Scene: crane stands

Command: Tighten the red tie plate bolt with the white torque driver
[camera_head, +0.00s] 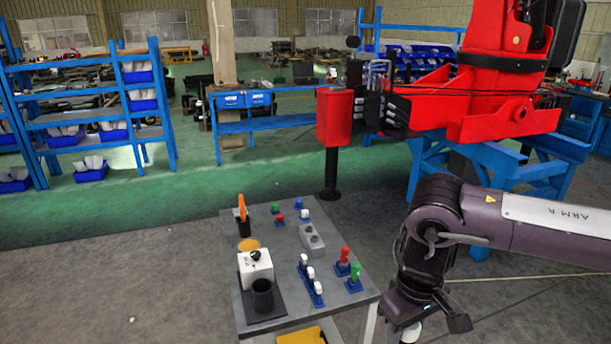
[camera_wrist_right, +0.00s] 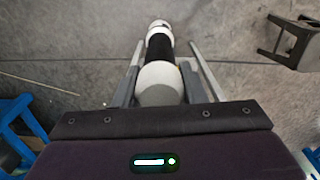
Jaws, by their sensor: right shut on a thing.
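My right gripper (camera_head: 428,322) hangs at the lower right of the head view, to the right of the grey table. In the right wrist view, its two fingers (camera_wrist_right: 163,75) are shut on the white torque driver (camera_wrist_right: 160,84), which has a white rounded body, a black band and a white far end. A small white part of the driver (camera_head: 411,333) shows below the gripper in the head view. The red crane (camera_head: 480,115) stands beyond. I cannot pick out the tie plate bolt on it. My left gripper is not in view.
The grey table (camera_head: 284,325) holds a white box (camera_head: 256,270), a black cup (camera_head: 262,296), a grey block (camera_head: 312,238) and several small coloured-handled pieces. A blue trestle (camera_head: 425,165) stands under the crane. Blue shelves (camera_head: 120,110) are at left. Floor left of the table is clear.

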